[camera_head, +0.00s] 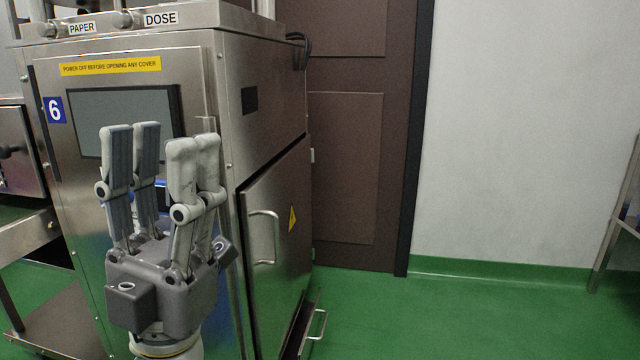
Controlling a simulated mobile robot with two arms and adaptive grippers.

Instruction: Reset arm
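My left gripper (163,150) is in the lower left of the head view, raised with its fingers pointing up. The fingers stand apart with a gap between the two sides, and nothing shows between them. It is in front of the steel packing machine (225,85) and overlaps the lower right of its dark screen (100,108). I cannot tell how far it is from the machine's front. My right gripper and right arm are not in view.
The machine's side door (275,220) stands slightly ajar, with a bar handle. A brown door (345,150) is behind it. A pale wall (530,130) and clear green floor (460,320) lie to the right. A metal frame leg (612,225) stands at the right edge.

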